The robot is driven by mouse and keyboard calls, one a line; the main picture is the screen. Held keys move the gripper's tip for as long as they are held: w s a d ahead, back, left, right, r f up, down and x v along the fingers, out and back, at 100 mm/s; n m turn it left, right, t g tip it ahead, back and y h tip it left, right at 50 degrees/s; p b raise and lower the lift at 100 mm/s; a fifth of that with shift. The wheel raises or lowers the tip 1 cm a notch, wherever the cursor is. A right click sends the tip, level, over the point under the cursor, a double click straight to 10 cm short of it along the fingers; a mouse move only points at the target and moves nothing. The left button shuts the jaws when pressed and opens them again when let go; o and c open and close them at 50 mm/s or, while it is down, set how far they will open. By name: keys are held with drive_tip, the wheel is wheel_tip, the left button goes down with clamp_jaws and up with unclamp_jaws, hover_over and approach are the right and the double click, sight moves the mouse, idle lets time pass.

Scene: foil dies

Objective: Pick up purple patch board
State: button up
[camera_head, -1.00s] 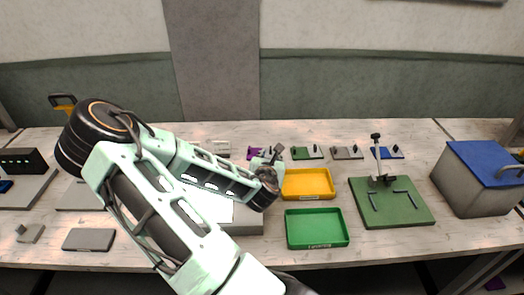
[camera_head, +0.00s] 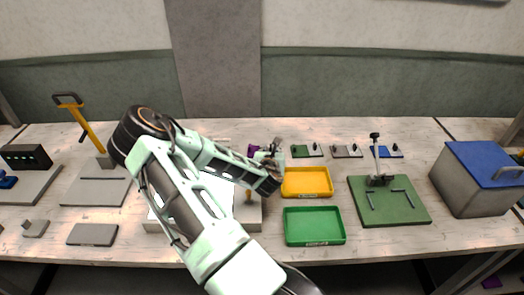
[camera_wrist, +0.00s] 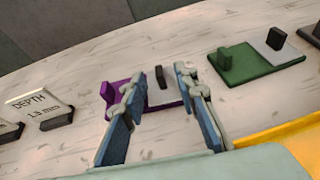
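The purple patch board (camera_wrist: 111,92) lies on the table ahead of my gripper in the wrist view. It has an upright purple block at its left, and a grey part with a small dark block between my fingers in the picture. In the head view only part of the purple board (camera_head: 252,150) shows, beside and behind my gripper (camera_head: 270,155). My gripper (camera_wrist: 164,92) is open, its blue-grey fingers apart with nothing held. The left finger covers part of the board, and I cannot tell whether either finger touches it.
A green board (camera_wrist: 250,62) and a grey one (camera_head: 346,152) lie to the right, with a blue one (camera_head: 391,152) farther on. A yellow tray (camera_head: 306,182) and green tray (camera_head: 314,226) stand nearer. A "DEPTH 1.5 mm" sign (camera_wrist: 38,105) stands at left.

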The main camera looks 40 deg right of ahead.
drive_tip(key=shift+x, duration=1)
drive_tip(key=shift+r, duration=0.1)
clamp_jaws()
drive_tip(key=shift+r, duration=0.1)
drive_tip(key=shift+r, duration=0.55)
drive_tip(key=s+a+r+p, duration=0.3)
drive_tip(key=s+a+r, duration=0.6)
drive_tip(key=r, duration=0.2)
drive_tip(key=shift+r, duration=0.35)
drive_tip(key=shift+s+a+p, duration=0.3)
drive_tip(key=shift+s+p, duration=0.2)
drive_tip(key=shift+p, duration=0.75)
